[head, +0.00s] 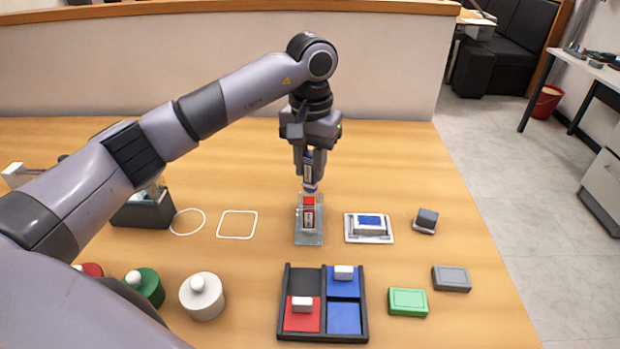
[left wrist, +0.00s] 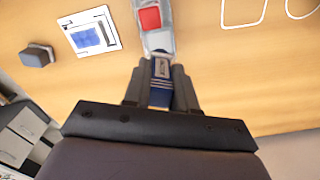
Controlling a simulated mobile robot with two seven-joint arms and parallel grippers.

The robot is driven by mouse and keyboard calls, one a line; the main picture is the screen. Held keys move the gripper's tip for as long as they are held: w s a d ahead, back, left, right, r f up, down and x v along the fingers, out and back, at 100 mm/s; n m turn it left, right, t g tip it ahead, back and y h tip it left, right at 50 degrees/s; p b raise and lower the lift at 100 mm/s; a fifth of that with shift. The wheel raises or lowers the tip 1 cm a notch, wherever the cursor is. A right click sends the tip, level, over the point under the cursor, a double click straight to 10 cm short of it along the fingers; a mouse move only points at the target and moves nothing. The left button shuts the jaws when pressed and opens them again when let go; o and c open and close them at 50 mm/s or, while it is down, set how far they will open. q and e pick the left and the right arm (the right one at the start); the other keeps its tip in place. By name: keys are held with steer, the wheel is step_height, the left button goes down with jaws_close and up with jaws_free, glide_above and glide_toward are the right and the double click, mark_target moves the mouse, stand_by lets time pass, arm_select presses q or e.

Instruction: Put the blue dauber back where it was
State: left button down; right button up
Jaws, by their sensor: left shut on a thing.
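My left gripper (head: 310,158) is shut on the blue dauber (head: 309,168), a small dark blue tube with white bands. It holds the dauber roughly upright, at or just above the far end of a metal plate (head: 309,238) that bears a red-topped piece (head: 308,203). The left wrist view shows the dauber (left wrist: 160,82) between the fingers (left wrist: 161,92), with the red piece (left wrist: 150,18) beyond it. I cannot tell whether the dauber's lower end touches anything. A dark holder (head: 145,213) stands at the left, partly hidden behind my arm. My right gripper is not in view.
White circle (head: 188,221) and rounded-square (head: 237,237) outlines lie left of the plate. A white-framed blue pad (head: 370,221) and a dark block (head: 426,218) are right. A black tray (head: 323,336), green box (head: 408,302), grey box (head: 451,278) and lidded pots (head: 202,297) are in front.

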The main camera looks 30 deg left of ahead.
mark_target(310, 182)
arm_select(q)
step_height(310, 182, down, 4)
steer(key=shift+r, duration=0.1)
steer(key=shift+f+b, duration=0.45)
steer(key=shift+f, duration=0.15)
steer(key=c, duration=0.9)
jaws_free()
